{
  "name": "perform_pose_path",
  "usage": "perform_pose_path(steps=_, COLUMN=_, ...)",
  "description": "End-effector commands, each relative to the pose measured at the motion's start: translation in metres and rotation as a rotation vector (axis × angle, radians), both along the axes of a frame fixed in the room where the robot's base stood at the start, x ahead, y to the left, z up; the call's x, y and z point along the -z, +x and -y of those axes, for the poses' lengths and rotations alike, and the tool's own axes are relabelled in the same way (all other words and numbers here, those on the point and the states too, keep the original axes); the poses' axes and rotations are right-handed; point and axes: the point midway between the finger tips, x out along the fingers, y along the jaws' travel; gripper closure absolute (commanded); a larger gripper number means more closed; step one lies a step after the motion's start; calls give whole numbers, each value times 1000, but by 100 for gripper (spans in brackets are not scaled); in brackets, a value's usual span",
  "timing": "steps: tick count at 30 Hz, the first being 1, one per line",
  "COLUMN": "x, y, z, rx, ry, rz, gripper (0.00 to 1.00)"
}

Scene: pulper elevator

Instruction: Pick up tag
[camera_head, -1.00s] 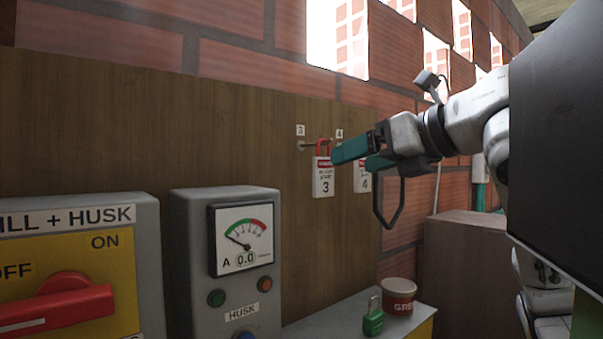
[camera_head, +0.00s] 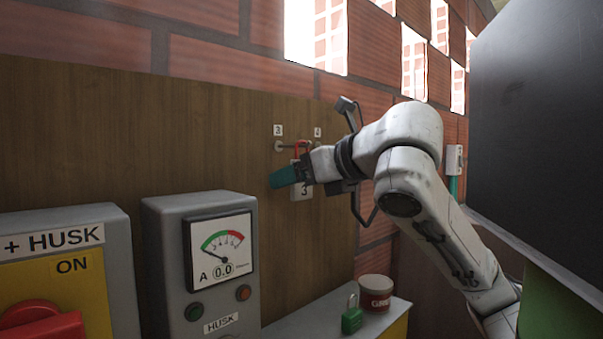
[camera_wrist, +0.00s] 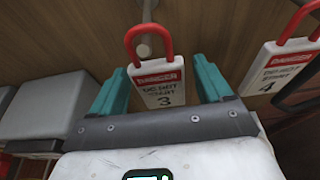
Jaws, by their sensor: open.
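The tag marked 3 (camera_wrist: 160,83) is white with a red DANGER band and a red loop, and hangs from a peg on the wooden board. In the head view the tag (camera_head: 301,192) is mostly hidden behind my gripper. My gripper (camera_wrist: 160,80) is open, with one teal finger on each side of tag 3 in the wrist view. I cannot tell whether either finger touches it. In the head view my gripper (camera_head: 284,178) is at the board by the pegs. A second tag marked 4 (camera_wrist: 286,70) hangs to the right, outside the fingers.
The grey HUSK panel (camera_head: 168,264) with a gauge stands left of the arm. A green padlock (camera_head: 352,319) and a red tin (camera_head: 375,293) stand on a ledge below. A yellow switch box (camera_head: 85,290) is at far left. The brick wall (camera_head: 240,75) rises behind.

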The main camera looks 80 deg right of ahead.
Motion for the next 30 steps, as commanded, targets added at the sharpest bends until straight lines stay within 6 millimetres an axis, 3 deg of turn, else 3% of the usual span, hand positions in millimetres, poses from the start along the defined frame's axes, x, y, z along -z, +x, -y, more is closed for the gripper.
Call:
perform_pose_path(steps=4, x=4, y=12, z=8, rx=0, ry=1, rz=0, gripper=21)
perform_pose_path(steps=12, x=4, y=13, z=9, rx=1, ry=-1, rz=1, gripper=21)
perform_pose_path(steps=30, x=4, y=13, z=9, rx=1, ry=-1, rz=1, gripper=76)
